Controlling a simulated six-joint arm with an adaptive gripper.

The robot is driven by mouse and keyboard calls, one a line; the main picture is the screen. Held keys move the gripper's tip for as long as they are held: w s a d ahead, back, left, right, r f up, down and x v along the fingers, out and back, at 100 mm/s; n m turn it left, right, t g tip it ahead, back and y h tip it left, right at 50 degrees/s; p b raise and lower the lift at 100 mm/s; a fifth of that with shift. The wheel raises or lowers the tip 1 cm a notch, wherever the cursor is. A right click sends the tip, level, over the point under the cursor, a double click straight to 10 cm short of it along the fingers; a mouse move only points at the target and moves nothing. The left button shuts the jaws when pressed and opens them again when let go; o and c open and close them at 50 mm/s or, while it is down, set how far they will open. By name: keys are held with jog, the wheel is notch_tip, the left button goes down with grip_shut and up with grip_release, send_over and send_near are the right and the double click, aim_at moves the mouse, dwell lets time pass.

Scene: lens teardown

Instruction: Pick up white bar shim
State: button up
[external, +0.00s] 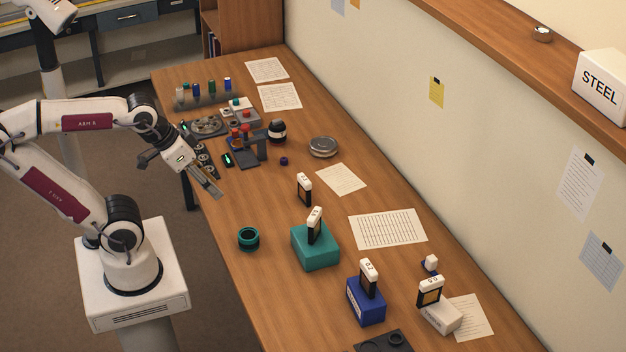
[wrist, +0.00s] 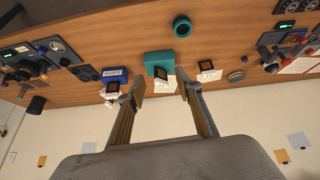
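Several white-topped pieces with black lower frames could be the white bar shim; I cannot tell which. One (external: 304,189) stands alone on the table. Another (external: 314,226) is upright in a teal block (external: 316,252), a third (external: 369,278) in a blue block (external: 365,304), and one (external: 430,291) in a white block (external: 441,317). In the wrist view, a white-topped piece (wrist: 162,83) shows at the teal block between my fingers. My gripper (external: 217,194) is over the table's left edge, apart from these pieces. Its fingers (wrist: 160,92) are spread and empty.
A teal ring (external: 248,238) lies left of the teal block. A small white-and-blue piece (external: 431,263) stands near the white block. Tools and a small stand (external: 252,147) crowd the far end. A round metal tin (external: 323,147) sits by the wall.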

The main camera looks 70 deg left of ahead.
jog(key=w+d+r+n+t+h, duration=0.1)
jog(key=w+d+n, duration=0.4)
jog(key=w, duration=0.4)
jog(key=w+d+r+n+t+h, duration=0.1)
jog(key=w+d+n+t+h, duration=0.15)
jog(key=w+d, duration=0.5)
jog(key=n+t+y, duration=0.2)
jog(key=n+t, duration=0.4)
jog(key=n, duration=1.6)
send_over(421, 288)
jog(key=s+a, duration=0.2)
jog(key=s, duration=0.1)
notch_tip(421, 288, down, 15)
jog(key=f+n, duration=0.1)
jog(key=s+d+f+n+t+y, duration=0.1)
jog(key=f, duration=0.1)
jog(key=d+f+n, duration=0.1)
jog(key=f+n, duration=0.1)
jog(key=shift+s+t+y, duration=0.15)
jog(key=shift+t+y, duration=0.1)
jog(key=shift+y, duration=0.1)
jog(key=shift+s+f+n, duration=0.1)
jog(key=shift+f+n, duration=0.15)
jog(key=shift+f, duration=0.05)
jog(key=shift+f+n+t, duration=0.35)
jog(key=shift+n+t, duration=0.15)
jog(key=shift+n, duration=0.2)
jog(key=shift+w, duration=1.25)
